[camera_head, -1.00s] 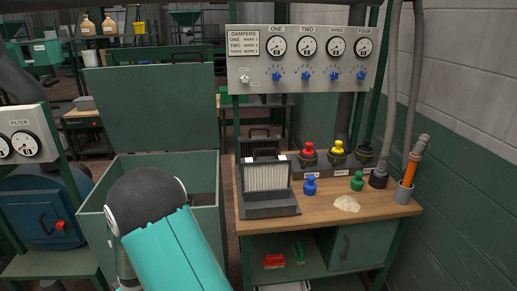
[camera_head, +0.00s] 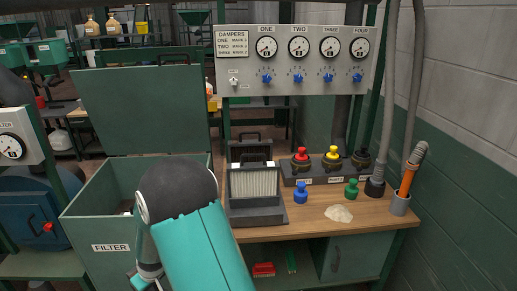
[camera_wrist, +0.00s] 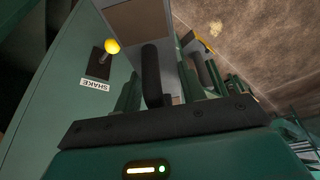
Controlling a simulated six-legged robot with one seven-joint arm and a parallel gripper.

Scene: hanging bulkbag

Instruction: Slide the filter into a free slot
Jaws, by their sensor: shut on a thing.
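My gripper (camera_wrist: 158,85) shows in the wrist view, with its fingers around a black upright handle (camera_wrist: 151,72). The handle seems to belong to a grey-edged panel with a brownish face (camera_wrist: 138,22), which looks like the held filter; its far end is out of view. In the head view my arm hides the gripper and what it holds. A white pleated filter (camera_head: 254,182) stands upright in a dark grey open case (camera_head: 257,217) on the bench. A green bin labelled FILTER (camera_head: 95,228) stands open at left. Its slots cannot be made out.
The wooden bench (camera_head: 375,216) holds a blue knob piece (camera_head: 301,192), a green one (camera_head: 351,188), a pale powder pile (camera_head: 338,214) and an orange tool in a cup (camera_head: 399,204). A yellow SHAKE knob (camera_wrist: 112,46) sits on a green wall close to my gripper.

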